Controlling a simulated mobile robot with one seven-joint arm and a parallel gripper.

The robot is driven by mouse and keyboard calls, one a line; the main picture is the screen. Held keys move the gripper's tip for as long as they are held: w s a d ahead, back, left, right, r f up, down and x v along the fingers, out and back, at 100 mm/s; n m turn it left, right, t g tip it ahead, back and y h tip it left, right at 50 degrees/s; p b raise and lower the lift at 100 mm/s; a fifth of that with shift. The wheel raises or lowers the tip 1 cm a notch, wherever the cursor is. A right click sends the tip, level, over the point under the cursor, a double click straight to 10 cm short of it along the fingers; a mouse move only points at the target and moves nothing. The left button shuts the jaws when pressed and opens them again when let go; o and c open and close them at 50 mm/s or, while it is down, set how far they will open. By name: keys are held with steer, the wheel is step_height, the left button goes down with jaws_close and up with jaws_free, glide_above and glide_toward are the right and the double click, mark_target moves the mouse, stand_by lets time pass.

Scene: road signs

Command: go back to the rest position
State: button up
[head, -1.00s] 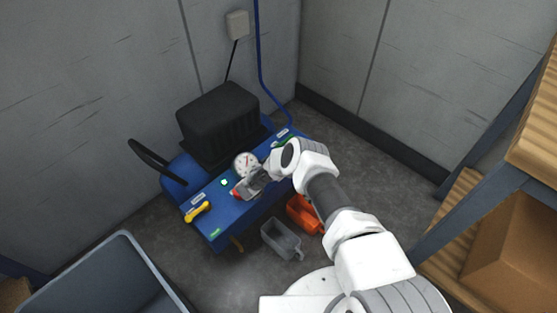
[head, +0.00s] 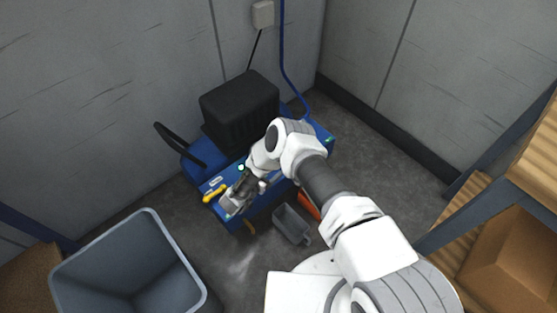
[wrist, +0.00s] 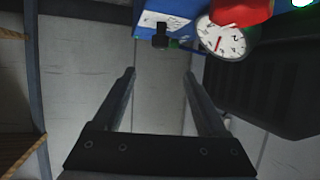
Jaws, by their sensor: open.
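My gripper (head: 238,196) is over the front left part of the blue machine in the head view, near its yellow handle (head: 215,193). In the wrist view my gripper (wrist: 160,76) has its two dark fingers spread apart with nothing between them. The wrist view also shows the machine's blue panel (wrist: 150,20), a white round gauge (wrist: 222,38) with a red needle, and a red part (wrist: 240,10) beside it. My arm hides the gauge in the head view. I cannot tell whether the gripper touches the machine.
A black ribbed box (head: 240,108) sits atop the machine, with a black handle (head: 178,143) at left. A grey bin (head: 292,224) and a partly hidden orange bin (head: 309,204) stand on the floor. A large grey tub (head: 128,265) is at lower left, wooden shelves (head: 500,225) at right.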

steer(key=shift+s+a+r, duration=0.1)
steer(key=shift+s+a, duration=0.05)
steer(key=shift+s, duration=0.15)
stand_by(0.4)
